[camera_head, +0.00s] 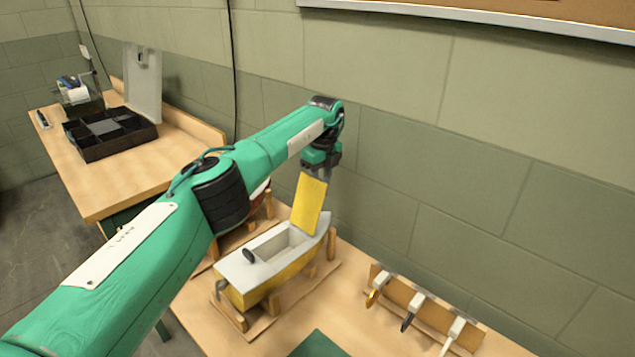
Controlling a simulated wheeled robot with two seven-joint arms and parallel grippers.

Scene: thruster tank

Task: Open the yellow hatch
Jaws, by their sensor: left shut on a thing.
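The yellow hatch (309,205) is a flat panel that stands steeply tilted above the far end of a small boat-shaped hull (264,276) with a white top and yellow sides. The recess in the hull's top (283,244) is uncovered in front of it. My left gripper (318,176) is at the top edge of the hatch and shut on it. The fingertips are partly hidden by the wrist. I cannot tell whether the hatch touches the hull. My right gripper is not in view.
The hull rests on a wooden stand on the workbench. A wooden rack (420,310) with several tools stands to the right. A green mat (319,345) lies in front. A black compartment box (110,132) is on the left table. The wall is close behind.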

